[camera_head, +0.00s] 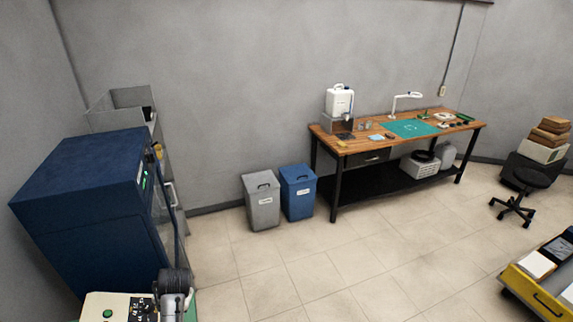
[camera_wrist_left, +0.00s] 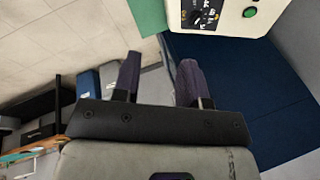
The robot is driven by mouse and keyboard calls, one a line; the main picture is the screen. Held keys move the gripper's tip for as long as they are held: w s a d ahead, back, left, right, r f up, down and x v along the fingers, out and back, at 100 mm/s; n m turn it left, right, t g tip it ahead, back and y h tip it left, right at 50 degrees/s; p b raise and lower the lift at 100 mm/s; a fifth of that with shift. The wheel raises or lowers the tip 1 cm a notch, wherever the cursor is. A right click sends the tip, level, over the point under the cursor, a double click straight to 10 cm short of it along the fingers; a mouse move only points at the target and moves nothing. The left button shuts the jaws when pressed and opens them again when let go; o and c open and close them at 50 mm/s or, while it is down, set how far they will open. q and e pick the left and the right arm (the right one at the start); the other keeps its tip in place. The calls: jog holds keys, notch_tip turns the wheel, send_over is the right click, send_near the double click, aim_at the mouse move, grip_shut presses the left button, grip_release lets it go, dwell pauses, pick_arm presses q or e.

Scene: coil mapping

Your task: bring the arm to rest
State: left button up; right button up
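My left gripper (camera_wrist_left: 157,78) shows in the left wrist view with its two dark fingers apart and nothing between them. Beyond the fingers are a pale control box (camera_wrist_left: 232,14) with a green button and the side of a blue cabinet (camera_wrist_left: 225,95). The fingers appear clear of both. In the head view, a dark grey jointed part stands beside the control box at the bottom left; I cannot tell for sure whether it is my left arm. My right gripper is in neither view.
The blue cabinet (camera_head: 85,190) stands at the left. A grey bin (camera_head: 261,205) and a blue bin (camera_head: 297,192) stand by the wall. A wooden workbench (camera_head: 366,146), a stool (camera_head: 512,205) and a yellow cart (camera_head: 530,294) are further right. The middle floor is clear.

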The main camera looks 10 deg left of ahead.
pick_arm(q)
jog(key=d+r+n+t, duration=0.1)
jog(key=d+r+t, duration=0.2)
jog(key=r, duration=0.3)
jog(key=d+r+t, duration=0.2)
jog(key=r+t, duration=0.1)
jog(key=r, duration=0.3)
jog(key=s+d+r+m+t+h, duration=0.2)
jog(key=s+d+m+h, duration=0.1)
jog(key=s+d, duration=0.65)
jog(key=s+d+f+g, duration=0.2)
jog(key=s+f, duration=0.2)
jog(key=s, duration=0.3)
jog(key=s+d+f+m+g+h+p, duration=0.1)
jog(key=s+d+f, duration=0.1)
jog(key=s+f, duration=0.3)
jog(key=s+d+f+m+g, duration=0.1)
jog(key=s+f, duration=0.3)
jog(key=s, duration=0.7)
jog(key=shift+s+d+f+g+p, duration=0.25)
jog(key=shift+d+f+g+p, duration=0.15)
jog(key=shift+g, duration=0.4)
